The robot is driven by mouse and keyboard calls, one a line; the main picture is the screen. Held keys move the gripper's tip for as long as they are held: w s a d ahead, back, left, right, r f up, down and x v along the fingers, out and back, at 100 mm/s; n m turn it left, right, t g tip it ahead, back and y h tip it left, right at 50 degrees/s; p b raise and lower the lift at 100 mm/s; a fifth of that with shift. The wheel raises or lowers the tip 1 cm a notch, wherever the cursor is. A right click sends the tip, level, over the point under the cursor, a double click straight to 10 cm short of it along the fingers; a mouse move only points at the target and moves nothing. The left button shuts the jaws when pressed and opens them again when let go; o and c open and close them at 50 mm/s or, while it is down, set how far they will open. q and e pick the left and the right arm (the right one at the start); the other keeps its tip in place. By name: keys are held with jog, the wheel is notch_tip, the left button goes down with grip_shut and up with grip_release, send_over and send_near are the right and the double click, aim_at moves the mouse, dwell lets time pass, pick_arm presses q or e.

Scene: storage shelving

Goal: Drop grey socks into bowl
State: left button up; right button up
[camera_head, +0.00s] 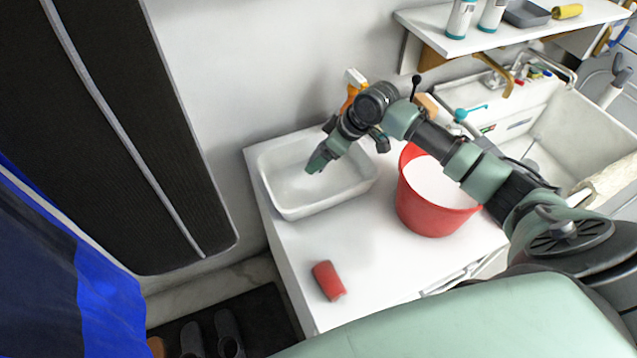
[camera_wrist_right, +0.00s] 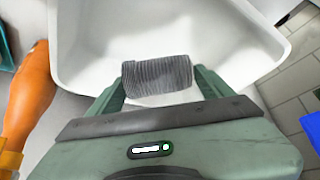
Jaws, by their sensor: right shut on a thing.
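The grey socks (camera_wrist_right: 157,76), a ribbed rolled bundle, sit between the fingers of my right gripper (camera_wrist_right: 160,84) in the right wrist view. The gripper is shut on them. In the head view my right gripper (camera_head: 318,162) hangs over the white bowl (camera_head: 300,205), a rectangular basin on the white cabinet top. The socks cannot be made out in the head view. In the right wrist view the bowl (camera_wrist_right: 235,35) lies behind and below the socks. I cannot tell whether the socks touch it. My left gripper is not in view.
A red bucket (camera_head: 430,215) stands right of the bowl, under my right arm. A red cylinder (camera_head: 328,280) lies at the cabinet's front. An orange bottle (camera_wrist_right: 30,95) is beside the bowl. A sink (camera_head: 590,135) and a shelf (camera_head: 500,30) are at the right.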

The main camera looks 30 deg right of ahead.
jog(key=o, duration=1.5)
jog(key=shift+c, duration=0.2)
jog(key=v, duration=0.7)
jog(key=shift+s+r, duration=0.15)
jog(key=shift+r, duration=0.2)
jog(key=shift+d, duration=0.1)
